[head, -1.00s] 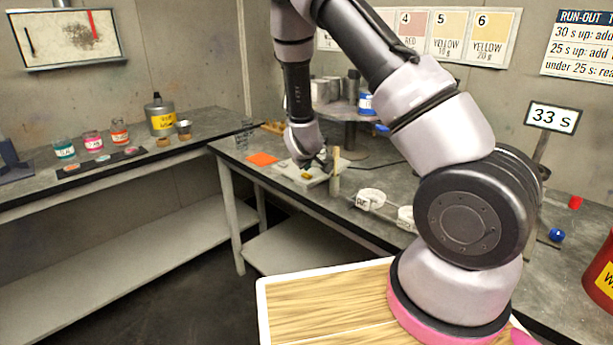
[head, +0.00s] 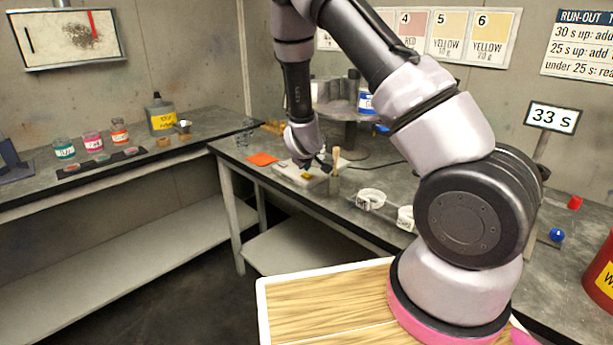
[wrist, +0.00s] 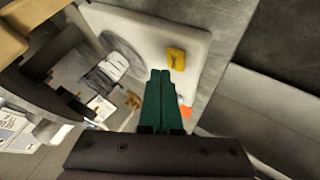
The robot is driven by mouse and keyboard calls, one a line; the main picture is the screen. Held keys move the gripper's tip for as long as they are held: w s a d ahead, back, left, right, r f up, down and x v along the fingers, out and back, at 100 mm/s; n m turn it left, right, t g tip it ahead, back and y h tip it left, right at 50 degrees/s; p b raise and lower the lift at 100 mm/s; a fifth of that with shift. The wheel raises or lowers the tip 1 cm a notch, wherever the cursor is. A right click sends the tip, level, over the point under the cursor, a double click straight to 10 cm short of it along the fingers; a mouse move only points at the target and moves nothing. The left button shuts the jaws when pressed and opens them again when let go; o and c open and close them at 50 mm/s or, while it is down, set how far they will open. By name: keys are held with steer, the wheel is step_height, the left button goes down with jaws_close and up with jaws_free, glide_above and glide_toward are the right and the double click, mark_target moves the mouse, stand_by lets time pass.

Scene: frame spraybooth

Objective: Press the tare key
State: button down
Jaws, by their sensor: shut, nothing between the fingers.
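The scale is a pale flat device (head: 290,172) on the grey bench, with a yellow key (head: 306,176) near its front edge. In the wrist view the scale's pale top (wrist: 190,35) fills the upper middle, and the yellow key (wrist: 176,59) sits just beyond and right of the fingertips. A grey round pan (wrist: 120,52) lies to their left. My gripper (head: 308,167) points down over the scale; its green fingers (wrist: 160,73) are shut together and empty. The fingertips appear close to the key but beside it; I cannot tell their height above the scale.
A container with a wooden-handled tool (head: 335,178) stands right beside the scale. White ring-like holders (head: 370,199) lie further right. An orange sheet (head: 262,159) lies to the left. A round stand (head: 341,111) rises behind. The bench edge is close in front.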

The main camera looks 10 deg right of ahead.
mark_target(307, 176)
steer(key=shift+f, duration=0.4)
steer(key=shift+f, duration=0.45)
stand_by(0.6)
steer(key=shift+r, duration=0.9)
steer(key=shift+r, duration=2.5)
